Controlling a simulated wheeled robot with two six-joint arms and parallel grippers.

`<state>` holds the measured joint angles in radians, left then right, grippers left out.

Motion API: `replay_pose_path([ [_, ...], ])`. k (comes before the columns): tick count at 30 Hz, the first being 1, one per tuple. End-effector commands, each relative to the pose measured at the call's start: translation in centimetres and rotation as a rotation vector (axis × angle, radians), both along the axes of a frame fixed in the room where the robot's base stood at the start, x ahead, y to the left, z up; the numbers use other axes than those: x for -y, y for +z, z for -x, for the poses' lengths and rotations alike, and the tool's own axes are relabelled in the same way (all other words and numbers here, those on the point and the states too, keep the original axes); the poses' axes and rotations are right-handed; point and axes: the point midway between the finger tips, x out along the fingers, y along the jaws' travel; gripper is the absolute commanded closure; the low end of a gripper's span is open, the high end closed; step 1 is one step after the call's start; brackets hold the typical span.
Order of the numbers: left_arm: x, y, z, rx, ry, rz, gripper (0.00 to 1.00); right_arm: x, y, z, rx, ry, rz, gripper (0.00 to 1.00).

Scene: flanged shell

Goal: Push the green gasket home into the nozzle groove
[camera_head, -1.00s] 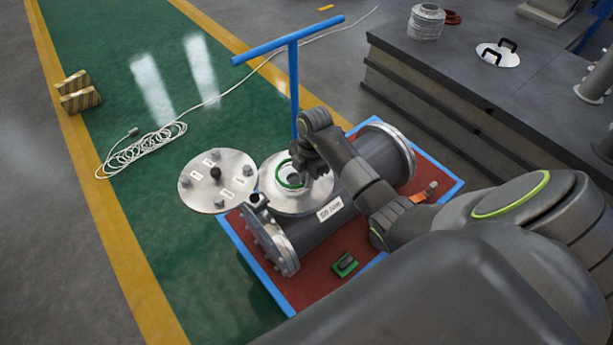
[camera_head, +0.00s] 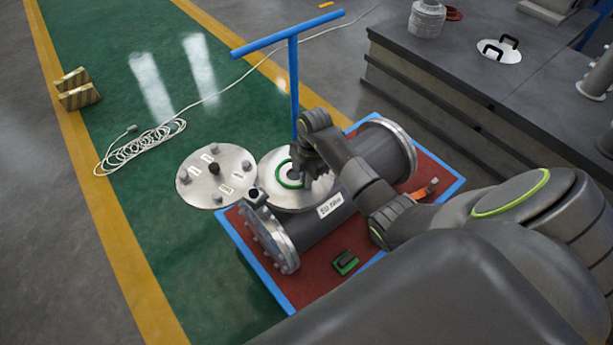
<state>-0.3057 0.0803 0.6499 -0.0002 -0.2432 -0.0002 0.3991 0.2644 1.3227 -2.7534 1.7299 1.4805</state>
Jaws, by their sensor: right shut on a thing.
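The green gasket (camera_head: 284,180) is a ring at the nozzle's bright metal flange face (camera_head: 268,199), on top of the grey shell (camera_head: 310,222). My right gripper (camera_head: 303,177) reaches in from the right and is shut on the gasket's right side. The gripper and wrist hide that side of the ring. I cannot tell whether the gasket sits in the groove or just above it. My left gripper is out of view.
A round cover plate (camera_head: 217,176) with bolts lies left of the nozzle. A blue T-shaped post (camera_head: 294,85) stands behind it. The shell lies on a red, blue-edged cart (camera_head: 318,283) with a green-and-black item (camera_head: 345,262). Coiled white cable (camera_head: 145,148) lies on the green floor.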

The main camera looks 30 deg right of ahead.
Motion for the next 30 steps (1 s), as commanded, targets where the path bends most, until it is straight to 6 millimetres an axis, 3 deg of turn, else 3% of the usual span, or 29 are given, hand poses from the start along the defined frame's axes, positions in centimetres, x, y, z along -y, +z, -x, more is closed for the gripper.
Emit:
replay_pose_path([
  [1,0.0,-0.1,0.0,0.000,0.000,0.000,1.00,0.0,-0.1,0.0,0.000,0.000,0.000,0.88],
  [6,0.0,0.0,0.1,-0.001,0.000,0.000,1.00,0.0,0.0,0.0,0.000,0.000,0.000,0.66],
  [17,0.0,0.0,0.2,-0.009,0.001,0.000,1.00,0.0,-0.1,0.1,-0.001,0.000,0.000,0.65],
  [23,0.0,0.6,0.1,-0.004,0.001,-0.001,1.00,0.5,3.8,-0.2,0.006,0.001,0.002,0.65],
  [30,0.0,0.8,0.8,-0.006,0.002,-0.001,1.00,1.3,9.8,-0.3,0.006,0.001,0.003,0.65],
])
